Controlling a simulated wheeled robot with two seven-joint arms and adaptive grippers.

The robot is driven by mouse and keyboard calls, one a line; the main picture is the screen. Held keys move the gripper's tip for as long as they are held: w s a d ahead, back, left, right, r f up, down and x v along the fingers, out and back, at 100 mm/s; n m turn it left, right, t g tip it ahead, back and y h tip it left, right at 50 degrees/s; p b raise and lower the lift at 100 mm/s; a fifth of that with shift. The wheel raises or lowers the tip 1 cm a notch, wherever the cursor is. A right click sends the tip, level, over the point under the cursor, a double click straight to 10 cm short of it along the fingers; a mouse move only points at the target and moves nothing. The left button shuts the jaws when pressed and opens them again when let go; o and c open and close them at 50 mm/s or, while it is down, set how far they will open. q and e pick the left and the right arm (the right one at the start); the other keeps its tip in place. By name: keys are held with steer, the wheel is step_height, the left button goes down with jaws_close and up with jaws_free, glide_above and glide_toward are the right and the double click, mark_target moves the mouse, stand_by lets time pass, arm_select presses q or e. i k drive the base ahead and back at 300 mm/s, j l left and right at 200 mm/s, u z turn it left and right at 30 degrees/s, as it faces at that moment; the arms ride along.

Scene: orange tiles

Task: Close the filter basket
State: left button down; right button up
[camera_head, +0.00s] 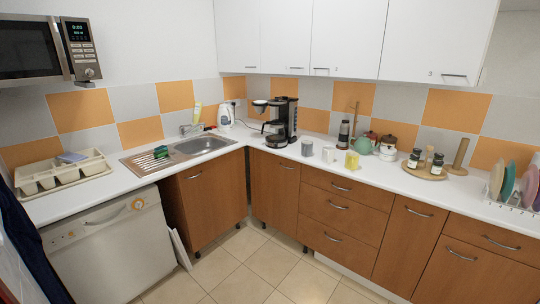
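The black coffee maker (291,116) stands on the counter near the corner, against the tiled wall. Its filter basket (260,105) sticks out to the left of the machine's upper body, so it appears swung open. A carafe (275,136) sits low at the front of the machine, below the basket's level. Details of the basket's hinge are too small to tell. Neither of my grippers is in view.
A grey mug (307,147), a white mug (328,155) and a yellow cup (352,160) stand right of the machine. The sink (202,145) and a white kettle (225,115) are to its left. Floor before the cabinets is clear.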

mark_target(261, 109)
steer(key=i+u, duration=0.45)
steer(key=i, duration=0.6)
steer(key=i+z, duration=0.1)
steer(key=i, duration=0.4)
steer(key=i+j+z, duration=0.1)
steer(key=i, duration=0.35)
steer(key=i+j+z, duration=0.4)
steer(key=i, duration=0.25)
steer(key=i+j+z, duration=0.4)
steer(key=i+j, duration=0.15)
steer(key=j, duration=0.25)
